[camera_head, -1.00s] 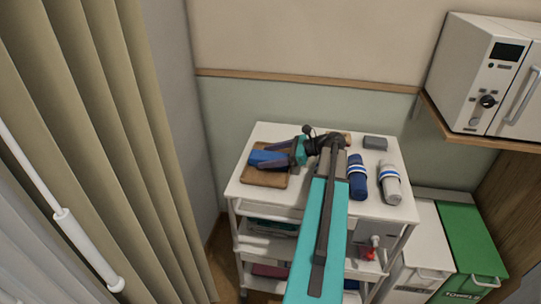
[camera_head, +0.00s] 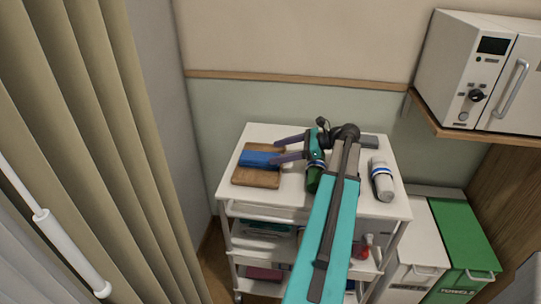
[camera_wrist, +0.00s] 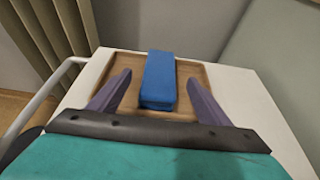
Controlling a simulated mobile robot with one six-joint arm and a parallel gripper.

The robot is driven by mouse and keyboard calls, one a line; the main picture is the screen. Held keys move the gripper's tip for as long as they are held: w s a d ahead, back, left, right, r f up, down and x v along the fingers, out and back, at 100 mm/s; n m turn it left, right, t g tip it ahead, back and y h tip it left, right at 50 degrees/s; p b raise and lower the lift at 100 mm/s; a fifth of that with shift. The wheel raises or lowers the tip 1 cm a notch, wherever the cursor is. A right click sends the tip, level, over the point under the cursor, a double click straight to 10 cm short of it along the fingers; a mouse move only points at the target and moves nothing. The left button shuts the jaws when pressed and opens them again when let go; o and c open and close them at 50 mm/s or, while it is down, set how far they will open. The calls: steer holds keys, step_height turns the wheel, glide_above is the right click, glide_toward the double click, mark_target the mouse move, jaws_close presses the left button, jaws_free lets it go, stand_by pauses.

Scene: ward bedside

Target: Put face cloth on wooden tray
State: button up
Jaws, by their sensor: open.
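The face cloth (camera_head: 259,158) is a folded blue block. It lies on the brown wooden tray (camera_head: 256,179) at the left of the white cart top. In the wrist view the cloth (camera_wrist: 159,78) rests lengthwise near the middle of the tray (camera_wrist: 190,70), its near end toward me. My gripper (camera_head: 274,150) is open, with its purple fingers pointing left toward the cloth. In the wrist view the fingers stand apart on either side of the cloth's near end, with gaps between, and nothing is held.
A green bottle (camera_head: 313,180) stands close to my gripper, partly covered. A grey box (camera_head: 369,141) sits at the back. A white appliance (camera_head: 470,75) is on a shelf at right. Curtains hang at left.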

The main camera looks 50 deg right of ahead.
steer(key=shift+b+v, duration=0.3)
steer(key=shift+v, duration=1.75)
